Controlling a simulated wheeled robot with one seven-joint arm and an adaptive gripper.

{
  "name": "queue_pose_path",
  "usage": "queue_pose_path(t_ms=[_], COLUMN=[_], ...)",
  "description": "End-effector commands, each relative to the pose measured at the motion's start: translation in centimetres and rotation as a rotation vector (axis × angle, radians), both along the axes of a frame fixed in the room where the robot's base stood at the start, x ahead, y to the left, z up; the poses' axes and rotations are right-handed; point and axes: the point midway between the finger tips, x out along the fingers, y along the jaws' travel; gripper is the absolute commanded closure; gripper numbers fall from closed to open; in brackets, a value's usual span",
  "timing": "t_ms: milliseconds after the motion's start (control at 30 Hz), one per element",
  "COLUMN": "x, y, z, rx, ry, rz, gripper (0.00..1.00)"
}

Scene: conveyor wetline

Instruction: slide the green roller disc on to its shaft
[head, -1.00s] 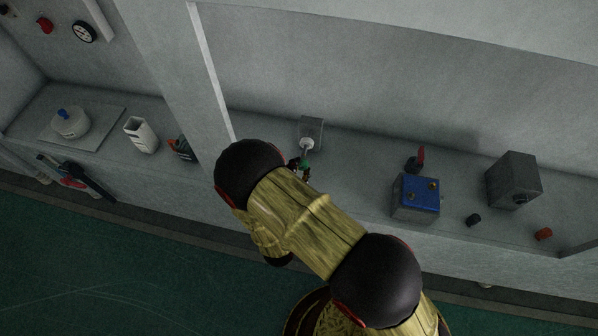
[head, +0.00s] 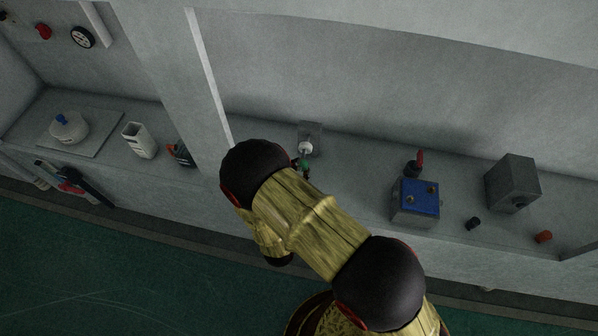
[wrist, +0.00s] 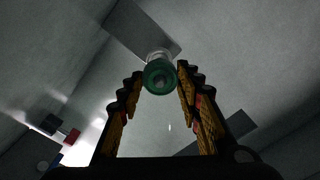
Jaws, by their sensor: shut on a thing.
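The green roller disc (wrist: 159,76) is between my fingertips in the wrist view. My gripper (wrist: 160,84) is shut on it. A pale round shaft end (wrist: 158,53) shows just beyond the disc, in front of a grey block (wrist: 146,31). Whether the disc touches the shaft or sits around it I cannot tell. In the head view the white shaft (head: 306,147) stands out from the grey block (head: 312,130), with the green disc (head: 305,166) just in front of it. My arm hides most of my gripper there.
To the right on the ledge are a blue-topped box (head: 418,196), a dark grey block (head: 512,182), a small black cylinder (head: 473,223) and an orange one (head: 543,237). To the left, past a pillar, stands a white container (head: 139,140).

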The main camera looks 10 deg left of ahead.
Motion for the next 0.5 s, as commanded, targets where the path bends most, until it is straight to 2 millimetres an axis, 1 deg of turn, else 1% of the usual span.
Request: queue_pose_path(t_ms=[500], x=[0.70], y=[0.01], z=[-0.01], rx=[0.001], ry=[0.001], rz=[0.001], gripper=[0.87])
